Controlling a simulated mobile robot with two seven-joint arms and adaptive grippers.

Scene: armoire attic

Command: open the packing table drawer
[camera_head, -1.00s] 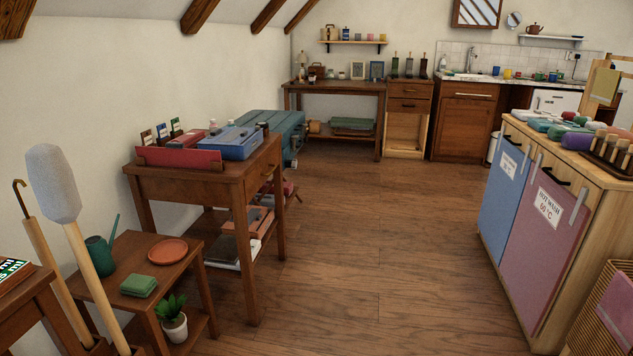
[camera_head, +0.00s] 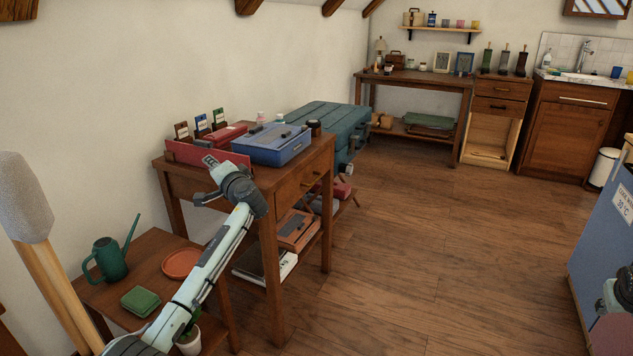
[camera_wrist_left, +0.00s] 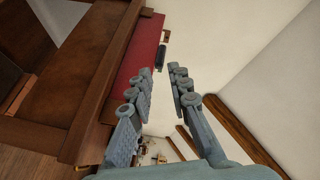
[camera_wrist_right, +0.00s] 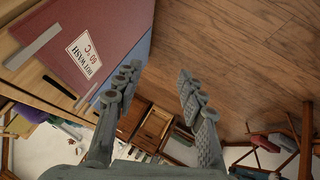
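A wooden table (camera_head: 205,177) stands left of centre in the head view, with a drawer (camera_head: 316,173) and its small dark handle (camera_head: 312,184) on its right-facing side. The drawer looks shut. I cannot tell for certain that this is the packing table. My left gripper (camera_head: 203,180) is open and empty in front of this table's long side, near the red panel on its top and away from the drawer handle. Its open fingers (camera_wrist_left: 161,72) also show in the left wrist view. My right gripper (camera_wrist_right: 158,72) is open and empty over the floor by the blue cabinet.
A blue case (camera_head: 272,148) and card holders sit on the tabletop. A low side table (camera_head: 215,289) with a watering can (camera_head: 108,258) stands in front. Another bench (camera_head: 420,84) and a small drawer cabinet (camera_head: 502,88) stand behind. The floor (camera_head: 430,240) right of the table is clear.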

